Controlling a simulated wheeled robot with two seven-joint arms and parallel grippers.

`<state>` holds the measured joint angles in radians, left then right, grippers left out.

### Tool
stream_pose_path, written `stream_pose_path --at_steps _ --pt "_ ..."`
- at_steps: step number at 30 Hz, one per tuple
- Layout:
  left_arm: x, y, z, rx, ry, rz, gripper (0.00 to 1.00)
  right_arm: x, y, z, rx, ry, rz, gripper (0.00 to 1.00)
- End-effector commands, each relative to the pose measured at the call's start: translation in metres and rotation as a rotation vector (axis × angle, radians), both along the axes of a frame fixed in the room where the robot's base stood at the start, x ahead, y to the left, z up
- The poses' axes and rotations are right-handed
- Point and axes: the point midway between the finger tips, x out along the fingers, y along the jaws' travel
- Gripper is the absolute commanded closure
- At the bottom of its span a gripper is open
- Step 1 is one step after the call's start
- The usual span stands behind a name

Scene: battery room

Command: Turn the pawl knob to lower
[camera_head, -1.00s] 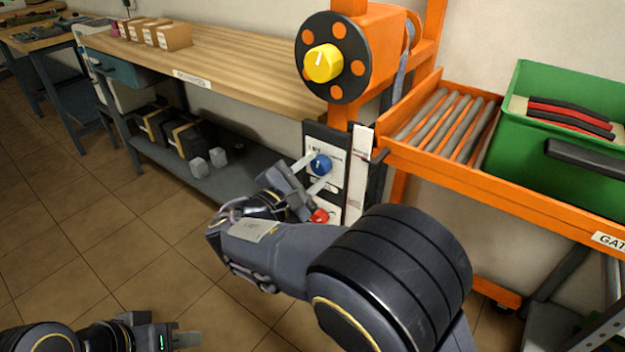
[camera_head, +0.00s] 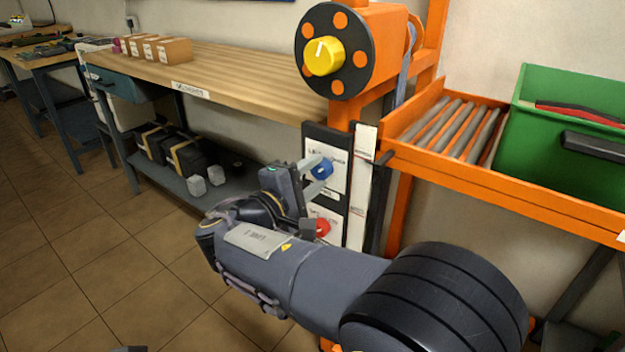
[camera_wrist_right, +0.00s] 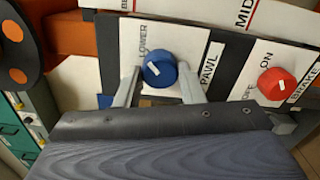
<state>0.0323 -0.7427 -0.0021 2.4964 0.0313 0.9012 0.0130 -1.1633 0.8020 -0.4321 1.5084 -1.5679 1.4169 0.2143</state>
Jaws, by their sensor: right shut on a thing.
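The blue pawl knob (camera_head: 321,169) sits on a white plate marked PAWL and LOWER, on the dark panel below the orange winch. In the right wrist view the knob (camera_wrist_right: 160,68) has a short white mark on its face, near the LOWER lettering. My right gripper (camera_head: 312,179) is shut on the knob, one finger on each side of it; both fingers (camera_wrist_right: 158,87) show in the right wrist view. Only a dark sliver of my left gripper (camera_head: 130,349) shows at the bottom edge; its fingers are out of frame.
A red brake knob (camera_head: 322,227) sits just below the blue one. Above is the winch's black disc with a yellow knob (camera_head: 323,56). An orange roller shelf (camera_head: 480,180) with a green crate (camera_head: 545,137) is at right, a wooden bench (camera_head: 230,75) at left.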

Motion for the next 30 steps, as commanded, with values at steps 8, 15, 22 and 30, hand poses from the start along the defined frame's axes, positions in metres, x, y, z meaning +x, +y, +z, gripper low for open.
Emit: stream_pose_path --at_steps 8,15,22,30 --pt "0.0 0.0 -0.0011 0.0 0.0 0.0 0.73 -0.0004 0.0005 -0.0011 0.012 -0.005 0.0 0.87" --pt "0.0 0.0 -0.0011 0.0 0.0 0.0 0.73 -0.0004 0.0005 -0.0012 0.012 -0.005 0.0 0.58" --pt "0.0 0.0 -0.001 0.0 0.0 0.0 0.73 -0.0003 0.0003 -0.0006 0.01 -0.005 0.001 0.43" --pt "0.0 0.0 0.0022 0.0 0.0 0.0 0.73 -0.0068 0.006 0.0009 0.01 -0.005 0.003 0.43"
